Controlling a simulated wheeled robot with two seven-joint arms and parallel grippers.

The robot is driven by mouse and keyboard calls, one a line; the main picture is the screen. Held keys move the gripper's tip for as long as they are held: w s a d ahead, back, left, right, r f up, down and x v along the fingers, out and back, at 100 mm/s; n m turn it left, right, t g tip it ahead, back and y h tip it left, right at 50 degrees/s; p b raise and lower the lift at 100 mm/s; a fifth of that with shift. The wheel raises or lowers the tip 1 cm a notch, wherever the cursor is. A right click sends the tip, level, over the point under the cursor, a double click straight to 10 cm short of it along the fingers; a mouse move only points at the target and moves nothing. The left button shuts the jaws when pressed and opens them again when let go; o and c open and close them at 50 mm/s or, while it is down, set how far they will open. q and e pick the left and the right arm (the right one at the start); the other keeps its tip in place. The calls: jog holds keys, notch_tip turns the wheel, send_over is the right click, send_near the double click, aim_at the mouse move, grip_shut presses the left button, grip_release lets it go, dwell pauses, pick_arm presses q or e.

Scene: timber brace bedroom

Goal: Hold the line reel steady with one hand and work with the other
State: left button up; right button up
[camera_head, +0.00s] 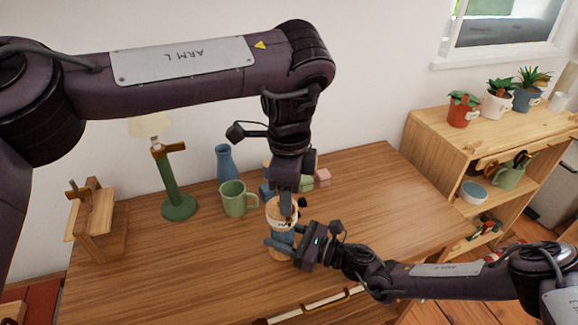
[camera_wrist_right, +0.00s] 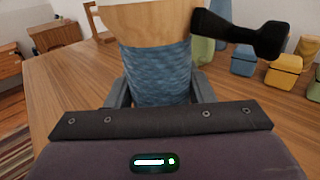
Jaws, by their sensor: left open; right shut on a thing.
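The line reel (camera_head: 283,243) stands on the wooden desk, a pale wooden drum wound with blue line. It also fills the middle of the right wrist view (camera_wrist_right: 158,70). My right gripper (camera_head: 281,246) is shut on its blue winding from the right, one finger on each side. My left gripper (camera_head: 287,207) comes straight down from above and is open at the reel's top. Its fingertips partly hide the top, and I cannot tell whether they touch it. A black knobbed part (camera_wrist_right: 238,32) sticks out by the reel's upper edge.
A green mug (camera_head: 234,199), a blue vase (camera_head: 228,163) and a green lamp stand (camera_head: 174,190) stand behind and left. Small coloured blocks (camera_head: 322,178) lie close behind the reel. The desk's right part is clear. A shelf with potted plants (camera_head: 463,110) stands at right.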

pick_arm(q)
notch_tip(320, 180, up, 9)
jog(key=shift+r, duration=0.15)
dwell(0.4)
pick_arm(e)
jog(key=o, duration=1.2)
jog(key=shift+d, duration=0.1)
